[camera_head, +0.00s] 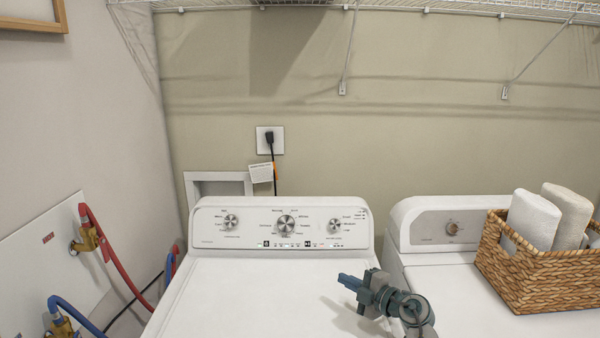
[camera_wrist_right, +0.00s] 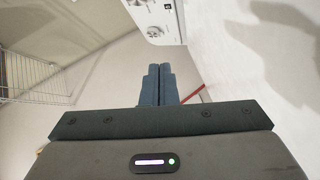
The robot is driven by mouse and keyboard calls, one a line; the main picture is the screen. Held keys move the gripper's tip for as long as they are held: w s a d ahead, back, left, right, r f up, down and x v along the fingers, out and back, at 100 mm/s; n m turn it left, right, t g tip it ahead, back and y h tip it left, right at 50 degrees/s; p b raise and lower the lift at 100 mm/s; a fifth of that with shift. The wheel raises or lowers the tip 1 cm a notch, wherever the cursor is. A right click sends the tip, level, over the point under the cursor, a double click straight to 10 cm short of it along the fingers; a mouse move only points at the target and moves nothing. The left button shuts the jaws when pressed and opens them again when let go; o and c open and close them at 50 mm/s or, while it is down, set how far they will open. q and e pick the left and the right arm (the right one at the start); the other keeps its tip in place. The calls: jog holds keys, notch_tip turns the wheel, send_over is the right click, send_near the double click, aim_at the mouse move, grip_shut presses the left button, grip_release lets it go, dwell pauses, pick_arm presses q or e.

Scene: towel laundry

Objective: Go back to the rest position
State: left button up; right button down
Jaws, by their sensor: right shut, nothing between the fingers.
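My right gripper (camera_head: 349,281) is above the white top of the left machine (camera_head: 250,290), in front of its control panel. It points to the left in the head view. In the right wrist view its two blue fingers (camera_wrist_right: 159,85) are together with nothing between them. My left gripper is not in either view.
A wicker basket (camera_head: 540,273) with rolled towels (camera_head: 533,219) stands on the second white machine (camera_head: 415,262) at the right. A wire shelf (camera_head: 400,6) runs along the top of the wall. Red (camera_head: 115,262) and blue hoses (camera_head: 75,312) hang at the left. The left machine's top looks clear.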

jog(key=s+d+r+m+t+h, duration=0.4)
jog(key=s+d+m+t+h, duration=0.2)
jog(key=s+d+m+t, duration=0.3)
jog(key=s+d+f+m+g+h, duration=0.5)
jog(key=s+d+f+m+h, duration=0.2)
jog(key=s+d+m+h, duration=0.5)
jog(key=s+f+m+g+y, duration=0.1)
jog(key=s+f+m+g, duration=0.2)
jog(key=s+f+g, duration=0.6)
jog(key=s+a+f+n+g+y, duration=0.1)
jog(key=s+a+f+g+y, duration=0.15)
jog(key=s, duration=0.65)
jog(key=s+a+f+n+g+y, duration=0.15)
jog(key=s+a, duration=0.25)
jog(key=s, duration=0.5)
jog(key=s+d+f+g, duration=0.1)
jog(key=d+f, duration=0.2)
jog(key=f, duration=3)
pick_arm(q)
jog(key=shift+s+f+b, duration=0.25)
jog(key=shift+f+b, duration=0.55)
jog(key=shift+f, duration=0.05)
pick_arm(e)
jog(key=s+d+f+m+g, duration=0.1)
jog(key=s+f, duration=1.7)
jog(key=shift+y, duration=0.4)
